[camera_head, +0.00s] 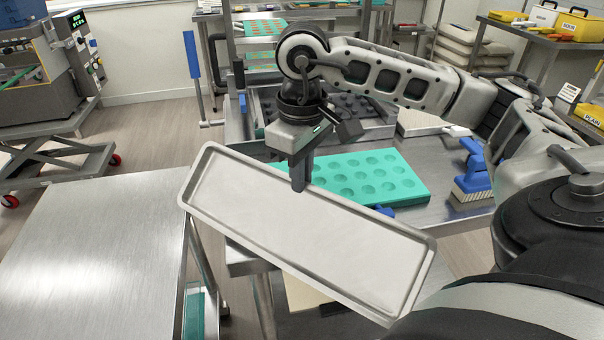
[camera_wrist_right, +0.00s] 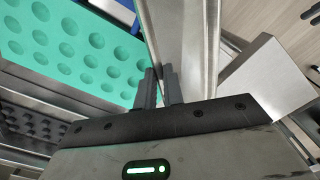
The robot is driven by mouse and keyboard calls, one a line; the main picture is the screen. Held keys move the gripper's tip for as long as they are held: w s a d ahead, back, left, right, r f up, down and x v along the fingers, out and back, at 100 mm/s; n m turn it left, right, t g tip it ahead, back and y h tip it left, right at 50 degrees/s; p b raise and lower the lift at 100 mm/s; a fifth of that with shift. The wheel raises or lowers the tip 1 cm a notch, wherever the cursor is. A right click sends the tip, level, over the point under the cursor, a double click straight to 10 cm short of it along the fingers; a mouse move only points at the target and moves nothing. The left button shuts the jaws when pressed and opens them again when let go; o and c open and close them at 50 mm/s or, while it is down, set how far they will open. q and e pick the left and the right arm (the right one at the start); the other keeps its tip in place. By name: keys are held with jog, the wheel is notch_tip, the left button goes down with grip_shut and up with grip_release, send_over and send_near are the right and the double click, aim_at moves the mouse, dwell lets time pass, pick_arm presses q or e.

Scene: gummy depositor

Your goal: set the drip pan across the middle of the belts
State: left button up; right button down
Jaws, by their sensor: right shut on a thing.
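The drip pan (camera_head: 310,225) is a long, shallow, pale grey tray with a raised rim. My right gripper (camera_head: 299,184) is shut on its far long rim, near the middle. The pan is held in the air, slanting from upper left to lower right, over the gap between two steel tables. In the right wrist view the fingers (camera_wrist_right: 160,88) grip the pan's edge (camera_wrist_right: 180,40). I cannot pick out the belts in either view. My left gripper is out of view.
A teal mould (camera_head: 360,175) lies on the right steel table just behind the pan, with a blue brush (camera_head: 472,180) to its right. A dark cavity tray (camera_head: 350,108) sits behind. The left steel table (camera_head: 85,245) is bare.

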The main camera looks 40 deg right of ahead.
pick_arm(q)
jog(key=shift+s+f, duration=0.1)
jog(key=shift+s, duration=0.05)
pick_arm(e)
jog(key=c, duration=1.5)
grip_release()
